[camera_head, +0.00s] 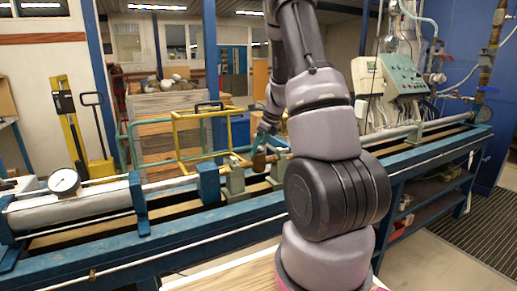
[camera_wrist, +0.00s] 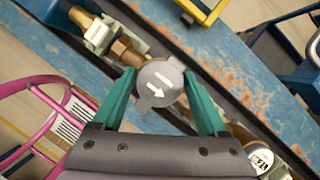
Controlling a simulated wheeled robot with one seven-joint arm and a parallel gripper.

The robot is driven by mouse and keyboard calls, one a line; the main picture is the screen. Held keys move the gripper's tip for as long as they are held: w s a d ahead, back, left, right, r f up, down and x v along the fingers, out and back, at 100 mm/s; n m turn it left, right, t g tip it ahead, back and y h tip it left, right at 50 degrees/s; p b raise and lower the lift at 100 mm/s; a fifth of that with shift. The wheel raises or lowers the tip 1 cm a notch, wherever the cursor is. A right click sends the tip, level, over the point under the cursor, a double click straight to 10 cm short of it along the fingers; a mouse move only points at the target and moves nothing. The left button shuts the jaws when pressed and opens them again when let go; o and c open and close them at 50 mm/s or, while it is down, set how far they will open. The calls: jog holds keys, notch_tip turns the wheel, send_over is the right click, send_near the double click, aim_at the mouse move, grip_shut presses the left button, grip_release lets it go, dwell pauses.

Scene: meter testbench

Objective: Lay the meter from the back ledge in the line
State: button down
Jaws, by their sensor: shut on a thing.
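The meter (camera_wrist: 158,83) has a round grey lid with a white arrow in the wrist view. My gripper (camera_wrist: 160,98) has its teal fingers shut on either side of it. In the head view my gripper (camera_head: 264,136) points down over the blue bench, with the brown meter body (camera_head: 258,161) below the fingertips, between two green supports (camera_head: 234,178). In the wrist view a brass coupling (camera_wrist: 125,52) of the line lies just up and left of the meter. I cannot tell whether the meter touches it or rests on the bench.
A second round white dial (camera_wrist: 262,158) shows at the lower right of the wrist view. A yellow frame (camera_head: 200,140) stands behind the bench (camera_head: 180,240). A gauge (camera_head: 64,182) sits on the left pipe.

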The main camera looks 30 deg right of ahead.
jog(key=shift+f, duration=0.3)
dwell(0.5)
grip_release()
jog(key=shift+r, duration=4.45)
